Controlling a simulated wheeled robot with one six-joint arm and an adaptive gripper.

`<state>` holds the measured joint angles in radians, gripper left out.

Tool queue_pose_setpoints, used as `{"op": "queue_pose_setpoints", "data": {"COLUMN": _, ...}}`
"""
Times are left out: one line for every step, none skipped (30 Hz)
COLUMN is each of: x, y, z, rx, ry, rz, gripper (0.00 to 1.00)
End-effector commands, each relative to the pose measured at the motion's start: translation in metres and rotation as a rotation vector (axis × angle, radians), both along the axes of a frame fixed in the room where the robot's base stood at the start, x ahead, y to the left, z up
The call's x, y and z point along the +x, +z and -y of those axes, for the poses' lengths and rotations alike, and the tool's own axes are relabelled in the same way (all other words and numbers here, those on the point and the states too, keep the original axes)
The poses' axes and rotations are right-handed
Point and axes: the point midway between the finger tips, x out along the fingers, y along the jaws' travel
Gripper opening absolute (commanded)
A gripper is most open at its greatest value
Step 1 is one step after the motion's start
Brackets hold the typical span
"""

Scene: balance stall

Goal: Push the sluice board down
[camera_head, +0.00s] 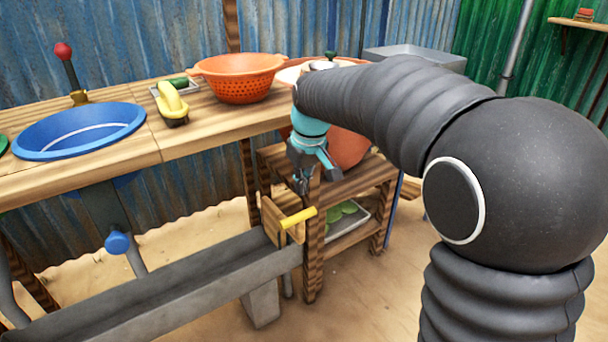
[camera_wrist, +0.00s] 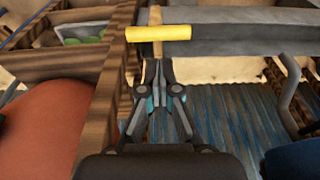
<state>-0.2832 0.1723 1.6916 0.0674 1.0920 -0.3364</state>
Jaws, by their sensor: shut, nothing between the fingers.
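The sluice board (camera_head: 271,221) is a wooden plate standing upright at the right end of a grey trough (camera_head: 170,290). A yellow bar handle (camera_head: 299,218) sticks out from it to the right. In the wrist view the yellow handle (camera_wrist: 158,33) lies just beyond my fingertips, and the trough (camera_wrist: 240,38) runs off to the right. My gripper (camera_head: 302,187) is shut and empty, pointing down above the handle in the head view. In the wrist view my gripper (camera_wrist: 157,68) shows its fingertips together, close to the handle. I cannot tell whether they touch it.
A wooden counter (camera_head: 195,130) holds a blue basin (camera_head: 80,130), an orange colander (camera_head: 240,78) and a red-knobbed lever (camera_head: 66,65). A wooden post (camera_head: 313,250) and a shelf with a tray (camera_head: 345,222) stand right of the board. A terracotta pot (camera_head: 347,148) is close behind my gripper.

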Motion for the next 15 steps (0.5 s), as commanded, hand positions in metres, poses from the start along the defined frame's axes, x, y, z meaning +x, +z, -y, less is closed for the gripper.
{"op": "queue_pose_setpoints", "data": {"x": 0.001, "y": -0.011, "z": -0.001, "rx": -0.001, "ry": 0.0, "rz": -0.003, "gripper": 0.0}}
{"op": "queue_pose_setpoints", "data": {"x": 0.002, "y": -0.017, "z": -0.002, "rx": -0.001, "ry": 0.0, "rz": -0.003, "gripper": 0.0}}
{"op": "queue_pose_setpoints", "data": {"x": 0.003, "y": -0.025, "z": -0.003, "rx": -0.001, "ry": 0.0, "rz": -0.004, "gripper": 0.0}}
{"op": "queue_pose_setpoints", "data": {"x": 0.004, "y": -0.03, "z": -0.003, "rx": -0.001, "ry": 0.0, "rz": -0.004, "gripper": 0.0}}
{"op": "queue_pose_setpoints", "data": {"x": 0.005, "y": -0.035, "z": -0.004, "rx": 0.0, "ry": 0.0, "rz": -0.002, "gripper": 0.0}}
{"op": "queue_pose_setpoints", "data": {"x": 0.006, "y": -0.041, "z": -0.005, "rx": -0.001, "ry": 0.0, "rz": -0.003, "gripper": 0.0}}
{"op": "queue_pose_setpoints", "data": {"x": 0.007, "y": -0.046, "z": -0.005, "rx": 0.0, "ry": 0.0, "rz": -0.002, "gripper": 0.0}}
{"op": "queue_pose_setpoints", "data": {"x": 0.008, "y": -0.051, "z": -0.006, "rx": 0.0, "ry": 0.0, "rz": -0.002, "gripper": 0.0}}
{"op": "queue_pose_setpoints", "data": {"x": 0.008, "y": -0.057, "z": -0.006, "rx": -0.001, "ry": 0.0, "rz": -0.003, "gripper": 0.0}}
{"op": "queue_pose_setpoints", "data": {"x": 0.009, "y": -0.06, "z": -0.007, "rx": 0.0, "ry": 0.0, "rz": -0.002, "gripper": 0.0}}
{"op": "queue_pose_setpoints", "data": {"x": 0.01, "y": -0.064, "z": -0.007, "rx": 0.0, "ry": 0.0, "rz": -0.001, "gripper": 0.0}}
{"op": "queue_pose_setpoints", "data": {"x": 0.011, "y": -0.068, "z": -0.008, "rx": 0.0, "ry": 0.0, "rz": -0.001, "gripper": 0.0}}
{"op": "queue_pose_setpoints", "data": {"x": 0.011, "y": -0.07, "z": -0.008, "rx": 0.0, "ry": 0.0, "rz": -0.001, "gripper": 0.0}}
{"op": "queue_pose_setpoints", "data": {"x": 0.012, "y": -0.073, "z": -0.008, "rx": 0.0, "ry": 0.0, "rz": -0.001, "gripper": 0.0}}
{"op": "queue_pose_setpoints", "data": {"x": 0.012, "y": -0.075, "z": -0.009, "rx": 0.0, "ry": 0.0, "rz": 0.0, "gripper": 0.0}}
